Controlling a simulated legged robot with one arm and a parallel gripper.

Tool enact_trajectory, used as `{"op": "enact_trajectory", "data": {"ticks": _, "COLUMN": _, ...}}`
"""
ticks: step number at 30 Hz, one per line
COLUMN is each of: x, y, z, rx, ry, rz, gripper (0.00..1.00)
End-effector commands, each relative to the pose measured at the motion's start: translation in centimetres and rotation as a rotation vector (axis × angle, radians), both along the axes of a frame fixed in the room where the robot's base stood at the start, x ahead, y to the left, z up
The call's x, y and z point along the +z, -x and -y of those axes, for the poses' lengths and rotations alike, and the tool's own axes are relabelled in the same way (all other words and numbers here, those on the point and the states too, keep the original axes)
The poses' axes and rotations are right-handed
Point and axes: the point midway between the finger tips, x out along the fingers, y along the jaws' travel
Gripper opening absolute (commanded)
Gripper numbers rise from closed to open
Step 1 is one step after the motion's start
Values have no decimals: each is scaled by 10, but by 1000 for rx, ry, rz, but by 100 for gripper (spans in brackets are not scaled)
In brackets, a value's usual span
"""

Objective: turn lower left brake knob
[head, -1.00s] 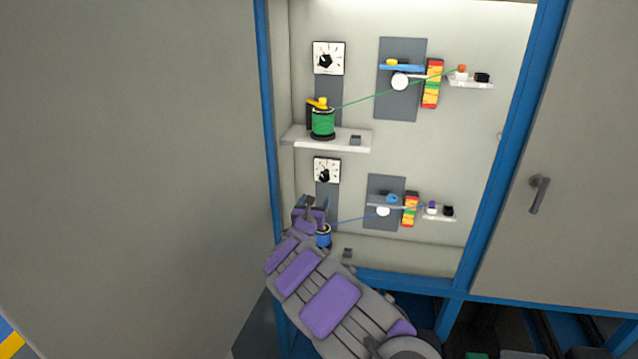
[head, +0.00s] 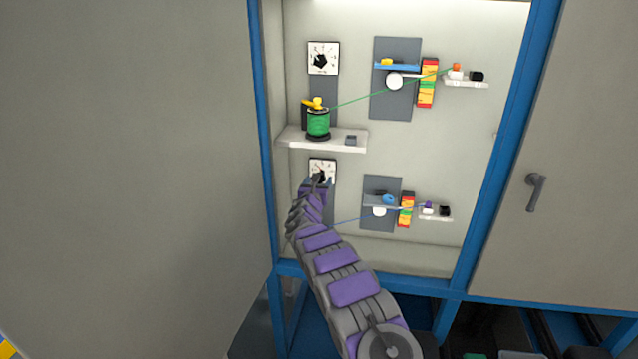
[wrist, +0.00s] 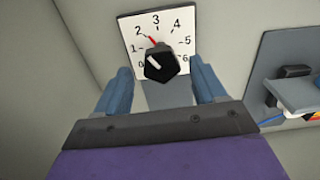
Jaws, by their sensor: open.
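The lower left brake knob (wrist: 160,66) is black with a white pointer line. It sits on a white dial plate (wrist: 150,24) numbered 0 to 6, with a small red mark near 2 to 3. The pointer line slants up and left. My gripper (wrist: 164,78) is open in the wrist view, with one blue finger on each side below the knob. The knob lies between and a little beyond the fingertips; contact is not visible. In the head view my gripper (head: 318,183) is in front of the lower dial (head: 323,164) and partly hides it.
Above are a shelf (head: 335,140) with a green spool (head: 318,122) and the upper dial (head: 323,58). To the right is a grey plate (head: 370,188) with a blue cable line. The blue cabinet frame (head: 262,150) stands close on the left.

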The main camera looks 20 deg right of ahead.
Motion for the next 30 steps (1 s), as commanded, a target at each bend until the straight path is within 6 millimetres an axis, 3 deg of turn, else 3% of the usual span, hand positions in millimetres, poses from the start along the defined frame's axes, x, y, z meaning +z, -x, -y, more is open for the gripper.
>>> {"op": "enact_trajectory", "data": {"ticks": 17, "x": 0, "y": -9, "z": 9, "rx": -3, "ry": 7, "rz": -1, "gripper": 70}}
{"op": "enact_trajectory", "data": {"ticks": 30, "x": 0, "y": -9, "z": 9, "rx": -3, "ry": 5, "rz": -1, "gripper": 29}}
